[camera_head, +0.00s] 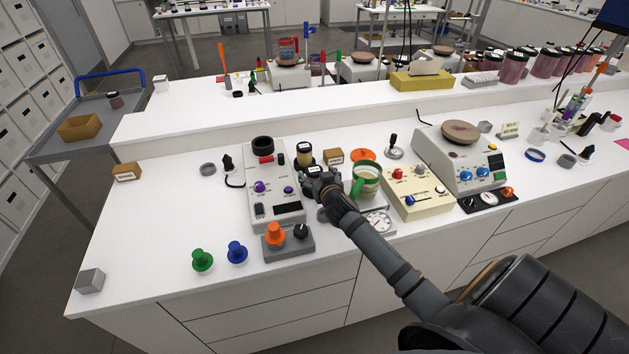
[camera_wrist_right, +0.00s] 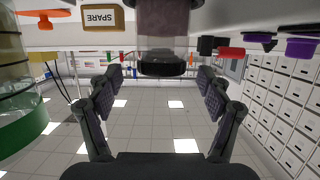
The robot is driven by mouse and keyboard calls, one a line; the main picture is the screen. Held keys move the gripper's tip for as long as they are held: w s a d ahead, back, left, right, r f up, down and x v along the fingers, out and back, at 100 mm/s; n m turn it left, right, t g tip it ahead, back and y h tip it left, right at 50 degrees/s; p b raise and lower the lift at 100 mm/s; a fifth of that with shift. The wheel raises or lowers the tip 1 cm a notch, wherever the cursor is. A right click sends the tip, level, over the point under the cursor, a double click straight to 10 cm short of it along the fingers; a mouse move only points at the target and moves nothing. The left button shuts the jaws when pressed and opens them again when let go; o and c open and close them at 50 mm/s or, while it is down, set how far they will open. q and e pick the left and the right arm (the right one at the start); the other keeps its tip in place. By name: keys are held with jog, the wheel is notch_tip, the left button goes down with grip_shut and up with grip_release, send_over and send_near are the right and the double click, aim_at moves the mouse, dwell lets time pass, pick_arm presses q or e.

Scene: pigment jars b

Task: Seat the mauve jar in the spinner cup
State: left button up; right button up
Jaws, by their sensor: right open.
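The mauve jar (camera_wrist_right: 165,18) shows in the right wrist view, which is upside down. It has a black lid and stands ahead of my right gripper (camera_wrist_right: 161,82), centred between the open fingers. I cannot tell whether the fingers touch it. In the head view my right gripper (camera_head: 316,178) covers much of that spot, and a dark lid with a white label shows at its tip. The black round cup (camera_head: 263,143) on the white device (camera_head: 259,181), seemingly the spinner cup, shows no jar in it, left of and behind the gripper. My left gripper is out of view.
A tan-topped jar (camera_head: 304,154) stands just behind the gripper. A small SPARE box (camera_head: 333,156) and a green-handled mug (camera_head: 366,180) are close on the right. A grey base with an orange knob (camera_head: 275,235) is in front. The counter's left part is mostly clear.

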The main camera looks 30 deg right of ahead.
aim_at(315, 172)
jog(key=shift+x, duration=1.2)
jog(key=shift+w+f, duration=0.1)
jog(key=shift+w, duration=0.25)
jog(key=shift+s, duration=0.1)
jog(key=c, duration=0.6)
grip_shut()
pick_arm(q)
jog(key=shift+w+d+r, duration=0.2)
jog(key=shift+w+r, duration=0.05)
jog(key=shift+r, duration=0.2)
pick_arm(e)
jog(key=shift+r, duration=0.2)
